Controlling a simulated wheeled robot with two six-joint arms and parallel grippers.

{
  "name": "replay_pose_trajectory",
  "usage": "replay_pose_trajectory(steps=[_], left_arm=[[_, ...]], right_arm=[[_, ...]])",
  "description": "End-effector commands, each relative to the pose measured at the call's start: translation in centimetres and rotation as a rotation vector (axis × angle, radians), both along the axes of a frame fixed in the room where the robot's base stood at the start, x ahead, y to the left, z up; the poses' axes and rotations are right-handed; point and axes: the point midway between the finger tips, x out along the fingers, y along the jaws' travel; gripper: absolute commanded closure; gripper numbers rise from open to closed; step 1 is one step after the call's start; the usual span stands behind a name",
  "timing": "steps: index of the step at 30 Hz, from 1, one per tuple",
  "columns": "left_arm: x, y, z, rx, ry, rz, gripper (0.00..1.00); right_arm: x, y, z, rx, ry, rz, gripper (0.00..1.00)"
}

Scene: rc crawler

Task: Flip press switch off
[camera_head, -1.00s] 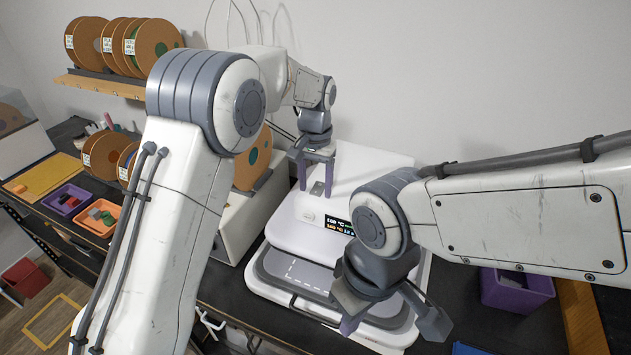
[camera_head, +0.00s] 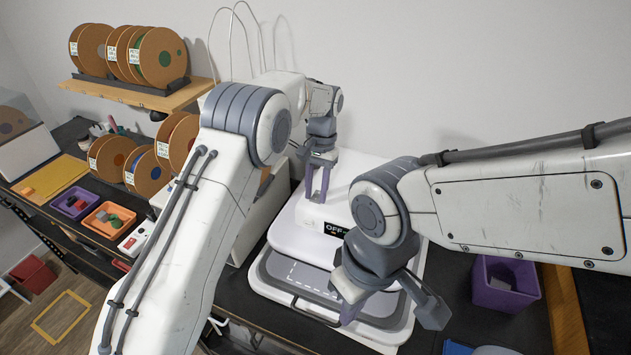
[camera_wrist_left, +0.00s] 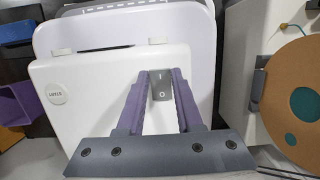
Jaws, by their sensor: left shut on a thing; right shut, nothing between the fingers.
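The press is a white machine (camera_head: 300,235) on the dark bench. Its display (camera_head: 336,229) reads "OFF". My left gripper (camera_head: 317,192) reaches down over the back of the press top. In the left wrist view its purple fingers (camera_wrist_left: 162,78) are shut on the small grey switch (camera_wrist_left: 162,90), one finger on each side. The switch carries light markings. In the head view the fingers hide most of it. My right gripper (camera_head: 350,314) is shut and empty above the press's front right. Its arm hides part of the press.
A spool shelf (camera_head: 140,92) hangs at upper left, with more spools (camera_head: 150,170) below. Purple (camera_head: 72,203) and orange (camera_head: 108,220) trays stand on the left bench. A purple bin (camera_head: 504,284) stands right of the press. A round button (camera_wrist_left: 56,94) is on the press.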

Motion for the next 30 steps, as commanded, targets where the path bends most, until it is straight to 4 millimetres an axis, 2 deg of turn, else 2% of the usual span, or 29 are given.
replay_pose_trajectory(steps=[3,15,16,18,30], left_arm=[[0.32,-0.16,0.25,0.011,0.026,0.001,1.00],[0.30,-0.13,0.20,0.017,0.041,0.001,1.00],[0.30,-0.14,0.21,0.017,0.041,0.001,0.58],[0.28,-0.13,0.19,0.018,0.042,0.001,0.35],[0.37,-0.17,0.43,0.018,0.044,0.000,0.35]], right_arm=[[-0.04,-0.01,0.54,-0.001,0.001,0.000,1.00],[-0.06,-0.02,0.53,-0.001,0.002,0.000,1.00],[-0.06,-0.02,0.53,-0.001,0.002,0.001,1.00],[-0.05,-0.01,0.54,-0.001,0.002,0.001,1.00],[-0.04,-0.01,0.19,-0.001,0.001,0.000,1.00]])
